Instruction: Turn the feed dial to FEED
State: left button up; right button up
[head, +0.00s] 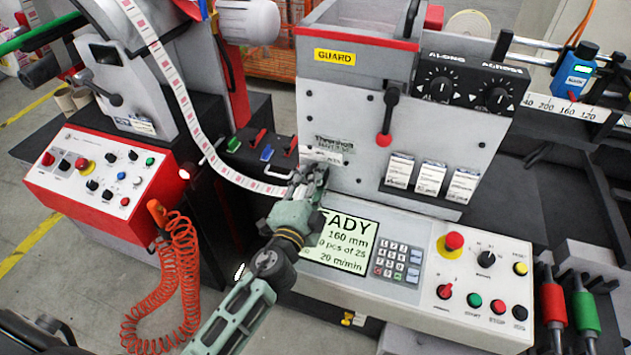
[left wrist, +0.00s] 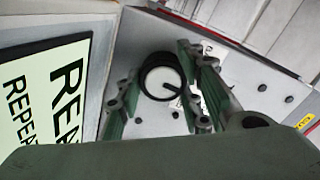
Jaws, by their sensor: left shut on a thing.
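My left gripper (head: 311,180) is at the lower left of the grey front panel, just above the READY display. In the left wrist view, its two fingers (left wrist: 160,98) stand on either side of a dark round dial (left wrist: 148,76) with a pale face and a dark mark. I take this as the feed dial, and the gripper is shut on it. No lettering beside it is readable, so its setting cannot be told. In the head view the gripper hides the dial. My right gripper is not in view.
The READY display (head: 340,240) lies close below the gripper, with a keypad (head: 397,260) and a red mushroom button (head: 454,241) to its right. A red-knobbed lever (head: 387,120) sticks out above. The printed label web (head: 190,115) runs down beside the gripper.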

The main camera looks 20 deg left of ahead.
pick_arm(q)
jog(key=m, duration=0.5)
jog(key=shift+s+d+f, duration=0.1)
jog(key=shift+f, duration=0.15)
jog(key=shift+f+m, duration=0.1)
jog(key=shift+m, duration=0.7)
jog(key=shift+f, duration=0.1)
jog(key=o, duration=1)
jog(key=shift+o, duration=0.7)
jog(key=shift+r, duration=0.2)
jog(key=shift+r, duration=0.1)
jog(key=s, duration=1.2)
jog(key=shift+a, duration=0.2)
